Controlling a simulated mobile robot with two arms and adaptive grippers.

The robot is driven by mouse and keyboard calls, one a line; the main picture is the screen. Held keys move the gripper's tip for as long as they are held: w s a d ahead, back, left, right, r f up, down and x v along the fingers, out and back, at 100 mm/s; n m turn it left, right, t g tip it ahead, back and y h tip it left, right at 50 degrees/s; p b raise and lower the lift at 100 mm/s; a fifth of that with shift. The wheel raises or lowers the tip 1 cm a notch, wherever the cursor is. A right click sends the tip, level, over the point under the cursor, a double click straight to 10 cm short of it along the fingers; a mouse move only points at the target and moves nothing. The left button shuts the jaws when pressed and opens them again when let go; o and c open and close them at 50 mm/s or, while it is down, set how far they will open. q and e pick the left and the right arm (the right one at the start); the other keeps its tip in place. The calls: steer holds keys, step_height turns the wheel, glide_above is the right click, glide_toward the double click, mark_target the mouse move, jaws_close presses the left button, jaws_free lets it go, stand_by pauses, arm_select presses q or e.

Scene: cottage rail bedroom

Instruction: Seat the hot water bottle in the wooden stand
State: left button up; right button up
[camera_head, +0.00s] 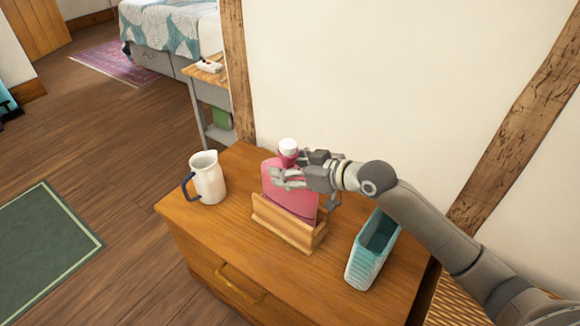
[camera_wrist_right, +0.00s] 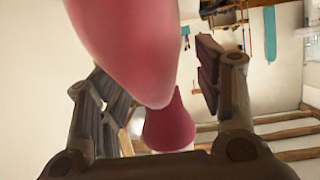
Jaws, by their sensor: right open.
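The pink hot water bottle (camera_head: 290,192) stands upright in the wooden stand (camera_head: 288,222) on the dresser, its lower part behind the stand's front wall. Its white cap (camera_head: 288,147) points up. My right gripper (camera_head: 284,176) is at the bottle's upper part, just below the neck, with its arm coming from the right. In the right wrist view the open fingers (camera_wrist_right: 155,88) lie on either side of the bottle's neck (camera_wrist_right: 170,128), and the pink body (camera_wrist_right: 130,45) fills the upper middle. Whether the fingers touch the bottle I cannot tell. My left gripper is not in view.
A white jug (camera_head: 208,178) with a blue handle stands on the dresser (camera_head: 235,235) left of the stand. A teal ribbed basket (camera_head: 372,250) stands to the right, under my right arm. The wall is close behind the dresser.

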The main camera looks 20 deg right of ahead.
steer(key=shift+r, duration=0.1)
steer(key=shift+s+d+r, duration=0.1)
steer(key=shift+s+d, duration=0.1)
steer(key=shift+s, duration=0.05)
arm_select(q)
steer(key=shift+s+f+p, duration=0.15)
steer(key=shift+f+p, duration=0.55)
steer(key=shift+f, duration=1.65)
arm_select(e)
steer(key=v, duration=1.1)
steer(key=shift+s+d, duration=0.15)
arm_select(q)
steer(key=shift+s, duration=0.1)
